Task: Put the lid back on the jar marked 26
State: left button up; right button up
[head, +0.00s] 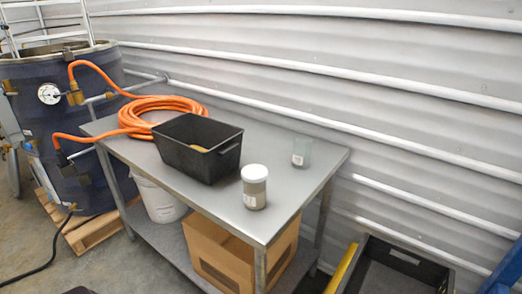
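A jar with a white lid (254,187) stands upright near the front right edge of the metal table, with greyish contents and a white label. A second, clear greenish jar (302,149) stands upright behind it to the right, with a small label and no lid visible on top. The numbers on both labels are too small to read. No loose lid is clearly seen. A black bin (214,164) on the table holds something yellowish, mostly hidden by its walls. Neither of my grippers is in view.
The steel table (150,156) also bears a coiled orange hose (160,104). Its right end is clear around the jars. A cardboard box (222,255) and a white bucket (160,198) are on the lower shelf. A dark crate (400,278) stands at right; a blue drum (75,150) at left.

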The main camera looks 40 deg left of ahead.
aim_at(302, 145)
jog(key=u, duration=0.9)
jog(key=i+j, duration=0.15)
jog(key=j, duration=0.55)
jog(key=i+j+z, duration=0.15)
jog(key=j, duration=0.55)
jog(key=i+j, duration=0.15)
jog(key=j, duration=0.55)
jog(key=i+j+z, duration=0.15)
jog(key=j, duration=1.25)
jog(key=i+z, duration=0.05)
jog(key=i, duration=0.05)
